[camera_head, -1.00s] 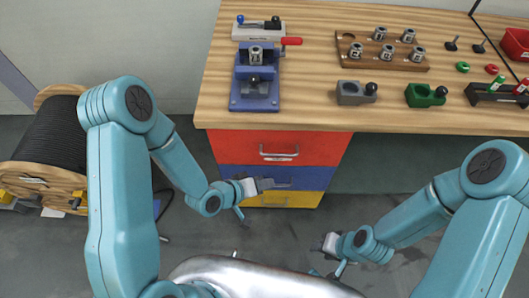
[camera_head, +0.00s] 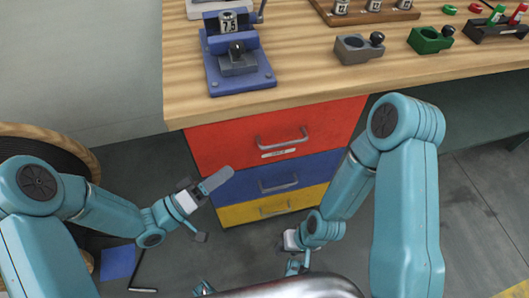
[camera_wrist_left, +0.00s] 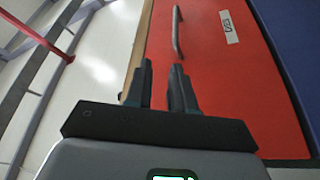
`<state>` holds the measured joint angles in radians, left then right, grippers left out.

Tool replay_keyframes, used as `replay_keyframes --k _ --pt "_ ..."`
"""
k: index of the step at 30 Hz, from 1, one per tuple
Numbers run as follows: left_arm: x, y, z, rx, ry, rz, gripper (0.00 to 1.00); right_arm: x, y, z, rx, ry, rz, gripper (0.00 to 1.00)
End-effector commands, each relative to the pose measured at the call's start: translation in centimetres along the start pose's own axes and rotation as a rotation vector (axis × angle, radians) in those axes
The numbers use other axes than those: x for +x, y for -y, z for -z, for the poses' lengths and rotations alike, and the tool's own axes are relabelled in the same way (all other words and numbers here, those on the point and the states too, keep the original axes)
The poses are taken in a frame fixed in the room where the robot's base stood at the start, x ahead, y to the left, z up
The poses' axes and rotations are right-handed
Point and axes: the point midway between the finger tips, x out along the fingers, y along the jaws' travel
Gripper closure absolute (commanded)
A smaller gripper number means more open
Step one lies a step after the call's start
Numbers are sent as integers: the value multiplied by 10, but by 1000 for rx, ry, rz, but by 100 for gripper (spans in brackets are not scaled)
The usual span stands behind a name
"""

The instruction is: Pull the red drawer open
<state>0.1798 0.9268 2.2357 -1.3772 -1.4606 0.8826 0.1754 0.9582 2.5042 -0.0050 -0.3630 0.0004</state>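The red drawer (camera_head: 225,146) is the top drawer under the bench and looks closed, its front in line with the drawers below. Its grey bar handle (camera_head: 281,140) is on the front, above a small white label. My left gripper (camera_head: 219,180) is in front of the drawers, left of and lower than the handle in the head view. In the left wrist view my gripper (camera_wrist_left: 163,68) has its two fingers apart with nothing between them. The handle (camera_wrist_left: 177,32) lies just beyond the fingertips there. My right gripper (camera_head: 290,241) is low near my body; its fingers are unclear.
A blue drawer (camera_head: 247,188) and a yellow drawer (camera_head: 240,212) sit below the red one. The wooden bench top (camera_head: 310,92) overhangs them and holds a blue fixture (camera_head: 240,83) and other parts. A cable reel (camera_head: 60,142) stands at the left.

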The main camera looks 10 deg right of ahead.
Motion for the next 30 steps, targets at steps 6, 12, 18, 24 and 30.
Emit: replay_keyframes --k 6,12,18,24,30 --pt "-2 26 -19 3 2 -1 77 31 -11 0 1 0 0 57" --pt "8 28 -21 3 6 -2 77 33 -12 1 1 0 0 57" --pt "48 28 -20 4 7 -4 77 34 -12 1 1 0 0 57" --pt "95 29 -18 6 5 -3 77 36 -13 1 1 0 0 57" --pt "133 29 -16 4 1 -2 77 37 -14 1 1 0 0 57"
